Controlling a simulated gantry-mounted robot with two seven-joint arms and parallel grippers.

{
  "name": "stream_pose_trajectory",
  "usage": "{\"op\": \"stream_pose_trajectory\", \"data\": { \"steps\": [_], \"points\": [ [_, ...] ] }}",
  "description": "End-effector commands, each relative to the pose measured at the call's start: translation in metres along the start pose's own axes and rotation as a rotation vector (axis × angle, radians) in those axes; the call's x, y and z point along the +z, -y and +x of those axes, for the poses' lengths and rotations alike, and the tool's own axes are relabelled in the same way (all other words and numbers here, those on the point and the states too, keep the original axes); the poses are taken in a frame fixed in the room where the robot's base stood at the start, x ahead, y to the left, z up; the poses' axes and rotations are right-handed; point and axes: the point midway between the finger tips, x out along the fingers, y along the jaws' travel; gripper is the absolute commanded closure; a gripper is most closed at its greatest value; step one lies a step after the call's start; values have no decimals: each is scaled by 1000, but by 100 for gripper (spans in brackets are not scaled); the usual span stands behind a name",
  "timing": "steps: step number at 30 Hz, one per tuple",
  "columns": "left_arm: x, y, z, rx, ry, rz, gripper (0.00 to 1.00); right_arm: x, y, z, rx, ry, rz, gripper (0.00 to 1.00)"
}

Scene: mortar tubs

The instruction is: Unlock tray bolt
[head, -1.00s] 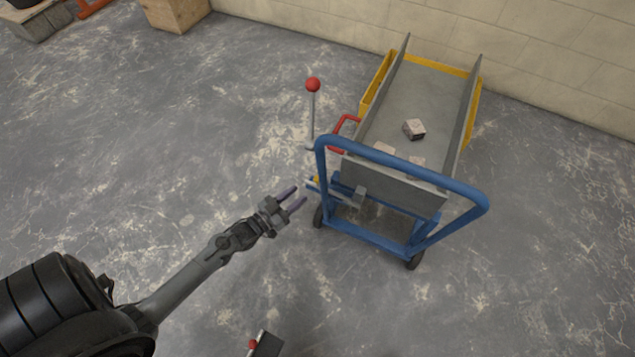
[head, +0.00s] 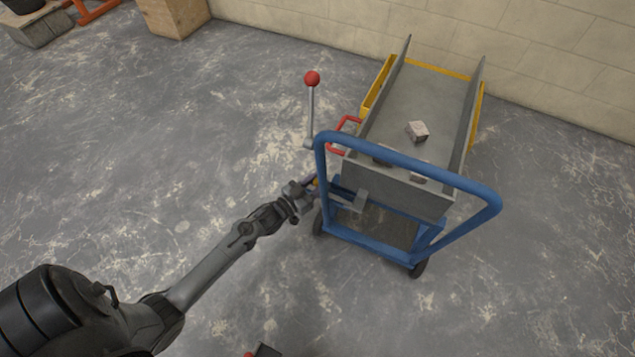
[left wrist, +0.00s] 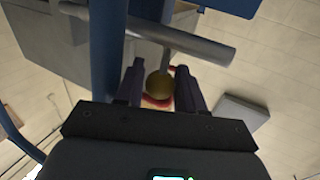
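The blue-framed cart (head: 385,236) carries a grey tray (head: 436,90) in the upper right of the head view. My left gripper (head: 313,184) is at the left side of the cart frame. In the left wrist view, a brass-yellow ball knob (left wrist: 159,84), which looks like the bolt's knob, lies between the two dark fingers. The fingers stand apart on either side of it with narrow gaps, so the gripper looks open around it. A grey rod (left wrist: 182,39) crosses beyond the fingertips. The bolt's shaft is not clear. My right gripper is not in view.
A lever with a red ball (head: 312,79) stands upright left of the tray, beside a red handle (head: 341,138). A rubble piece (head: 417,131) lies in the tray. A yellow edge (head: 376,86) flanks it.

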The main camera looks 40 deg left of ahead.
Motion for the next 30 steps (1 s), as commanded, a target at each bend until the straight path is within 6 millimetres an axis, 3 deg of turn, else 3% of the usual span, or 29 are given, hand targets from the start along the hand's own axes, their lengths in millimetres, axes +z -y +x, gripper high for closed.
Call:
{"op": "stream_pose_trajectory", "data": {
  "steps": [2,9,17,24,30],
  "points": [
    [0,0,0,0,0,0,62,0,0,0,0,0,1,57],
    [0,0,0,0,0,0,99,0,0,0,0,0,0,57],
    [-1,3,-1,-1,1,1,100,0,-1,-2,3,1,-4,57],
    [-2,42,-17,-3,5,3,100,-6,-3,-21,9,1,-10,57],
    [1,52,-22,-3,2,1,100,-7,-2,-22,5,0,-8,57]
  ]
}}
